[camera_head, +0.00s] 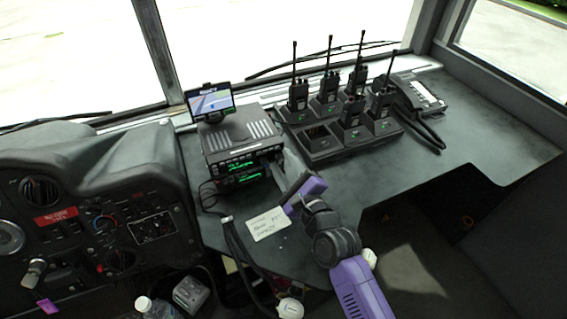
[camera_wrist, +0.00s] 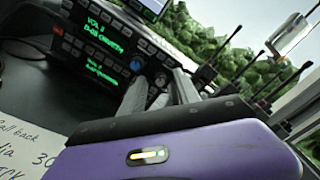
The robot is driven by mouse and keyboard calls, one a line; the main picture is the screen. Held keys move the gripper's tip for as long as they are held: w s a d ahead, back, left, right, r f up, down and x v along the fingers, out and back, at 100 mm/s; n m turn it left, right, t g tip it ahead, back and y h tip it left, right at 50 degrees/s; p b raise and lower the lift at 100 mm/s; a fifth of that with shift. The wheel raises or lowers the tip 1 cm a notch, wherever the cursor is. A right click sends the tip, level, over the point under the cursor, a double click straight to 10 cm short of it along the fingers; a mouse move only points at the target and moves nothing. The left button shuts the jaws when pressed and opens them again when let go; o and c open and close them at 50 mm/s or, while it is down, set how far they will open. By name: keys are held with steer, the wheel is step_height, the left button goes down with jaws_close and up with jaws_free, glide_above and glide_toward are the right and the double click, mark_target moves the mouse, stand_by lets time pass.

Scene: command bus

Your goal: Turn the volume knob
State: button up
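The radio stack (camera_head: 240,160) stands on the dash with green displays facing me. In the wrist view, the upper radio's display (camera_wrist: 105,32) has a line that seems to read VOL. In the head view my gripper (camera_head: 284,174) is at the radio's right front.
A handwritten note (camera_head: 268,224) lies in front of the radio. A small screen (camera_head: 210,101) stands on top. A charger tray (camera_head: 318,151) with several handheld radios and a desk phone (camera_head: 418,93) are to the right. Cables hang at the radio's left.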

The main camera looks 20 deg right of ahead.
jaws_close()
steer(key=shift+n, duration=0.4)
steer(key=n+p, duration=0.1)
steer(key=n, duration=0.2)
steer(key=shift+n, duration=0.4)
steer(key=n, duration=0.5)
steer(key=shift+a+p, duration=0.1)
steer(key=shift+p, duration=0.25)
steer(key=n, duration=0.4)
steer(key=shift+n+p, duration=0.3)
steer(key=shift+n, duration=0.1)
steer(key=n, duration=0.4)
steer(key=shift+f+n+h, duration=0.15)
steer(key=shift+n+h, duration=0.15)
